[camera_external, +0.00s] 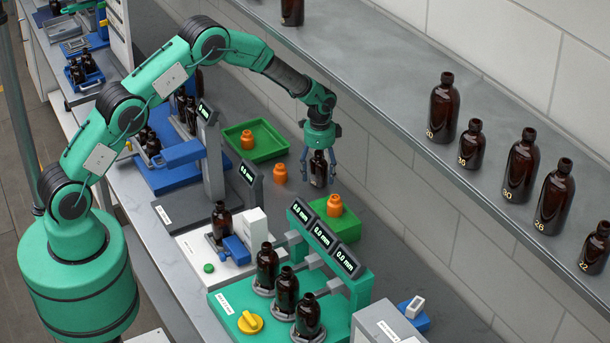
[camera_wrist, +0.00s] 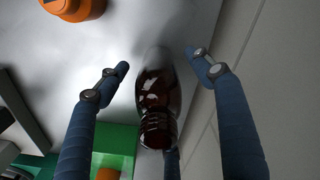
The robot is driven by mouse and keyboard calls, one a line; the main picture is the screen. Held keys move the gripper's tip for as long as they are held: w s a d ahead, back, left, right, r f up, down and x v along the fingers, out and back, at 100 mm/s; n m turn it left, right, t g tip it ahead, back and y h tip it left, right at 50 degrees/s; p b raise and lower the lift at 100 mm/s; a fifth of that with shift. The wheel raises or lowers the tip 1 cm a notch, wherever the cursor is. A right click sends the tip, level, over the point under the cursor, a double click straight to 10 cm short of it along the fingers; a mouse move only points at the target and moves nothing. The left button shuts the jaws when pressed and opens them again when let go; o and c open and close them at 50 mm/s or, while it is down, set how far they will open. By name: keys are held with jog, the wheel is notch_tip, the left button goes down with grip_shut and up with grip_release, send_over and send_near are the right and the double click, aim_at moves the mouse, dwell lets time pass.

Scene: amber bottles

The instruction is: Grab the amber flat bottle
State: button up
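A dark amber bottle (camera_external: 318,166) stands on the bench below my arm, near the wall, between an orange jar and a green tray. My gripper (camera_external: 319,180) is lowered over it with its fingers spread to either side. In the wrist view the bottle (camera_wrist: 155,98) runs down the middle, its ribbed cap towards the lower edge. My open gripper (camera_wrist: 158,62) shows a gap between each of the two side fingers and the bottle. A third finger shows only partly, behind the cap at the bottom. Whether that finger touches the bottle, I cannot tell.
An orange jar (camera_external: 280,173) stands left of the bottle. A green tray (camera_external: 262,151) lies behind it, and a green block with another orange jar (camera_external: 334,206) stands in front. The grey wall shelf (camera_external: 400,125) with several amber bottles runs close on the right.

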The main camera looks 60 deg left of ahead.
aim_at(318, 160)
jog(key=c, duration=1.3)
jog(key=shift+r, duration=0.15)
jog(key=shift+r, duration=0.9)
jog(key=shift+s+r, duration=0.35)
jog(key=shift+r, duration=0.4)
jog(key=s, duration=0.5)
jog(key=s+d+r, duration=0.1)
jog(key=s, duration=0.4)
jog(key=s+b, duration=0.1)
jog(key=s, duration=0.4)
jog(key=shift+s+d+r, duration=0.15)
jog(key=shift+d+r, duration=0.05)
jog(key=shift+r, duration=0.05)
